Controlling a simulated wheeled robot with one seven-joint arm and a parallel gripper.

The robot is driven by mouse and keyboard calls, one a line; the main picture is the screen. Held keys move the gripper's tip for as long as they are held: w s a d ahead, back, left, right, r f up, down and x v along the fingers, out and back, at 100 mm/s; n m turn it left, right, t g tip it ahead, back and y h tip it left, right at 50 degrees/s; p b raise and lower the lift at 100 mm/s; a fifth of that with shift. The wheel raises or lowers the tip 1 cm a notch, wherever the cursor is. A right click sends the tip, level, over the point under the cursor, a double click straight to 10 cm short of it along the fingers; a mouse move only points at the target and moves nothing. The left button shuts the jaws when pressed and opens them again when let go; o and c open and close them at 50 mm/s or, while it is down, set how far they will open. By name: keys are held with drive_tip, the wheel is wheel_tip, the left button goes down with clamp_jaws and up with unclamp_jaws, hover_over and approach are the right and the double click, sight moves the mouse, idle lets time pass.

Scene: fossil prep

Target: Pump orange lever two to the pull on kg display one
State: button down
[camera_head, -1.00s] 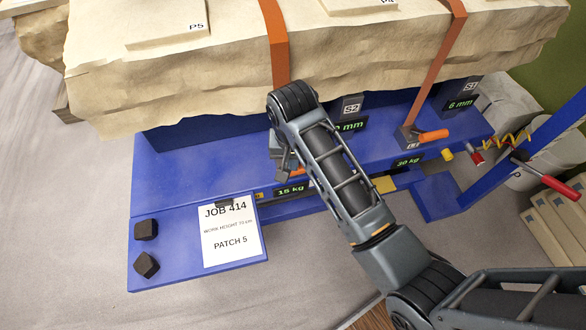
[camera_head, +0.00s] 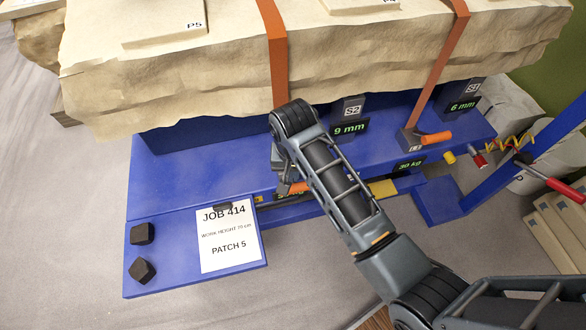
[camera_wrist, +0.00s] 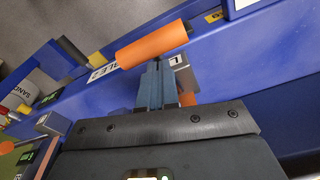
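The orange lever (camera_head: 296,188) of the left station shows just below my gripper (camera_head: 284,165) at the blue bench's front. In the wrist view its orange handle (camera_wrist: 150,45) lies across and just beyond my fingertips (camera_wrist: 156,68), beside a label ending in "BLE 2" (camera_wrist: 103,70). The fingers look closed together, with the handle not visibly between them. The left station's kg display is hidden behind the lever and my arm. The right station has another orange lever (camera_head: 436,138) and a display reading 30 kg (camera_head: 409,164).
A large strapped stone block (camera_head: 200,75) rests above the blue bench (camera_head: 165,185). Displays read 9 mm (camera_head: 349,128) and 6 mm (camera_head: 463,104). A job sheet (camera_head: 229,240) and two black knobs lie at front left.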

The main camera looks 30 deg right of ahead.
sight(293, 189)
drive_tip(key=shift+s, duration=0.1)
drive_tip(key=shift+s+a+r+p, duration=0.35)
drive_tip(key=shift+s+p, duration=0.05)
drive_tip(key=shift+p, duration=0.4)
drive_tip(key=shift+s+a+r+p, duration=0.35)
drive_tip(key=shift+s+a+p, duration=0.15)
drive_tip(key=shift+s+p, duration=0.45)
drive_tip(key=shift+a+f, duration=0.1)
drive_tip(key=shift+f, duration=0.15)
wheel_tip(293, 189, up, 8)
drive_tip(key=shift+s+a+p, duration=0.25)
drive_tip(key=shift+p, duration=0.1)
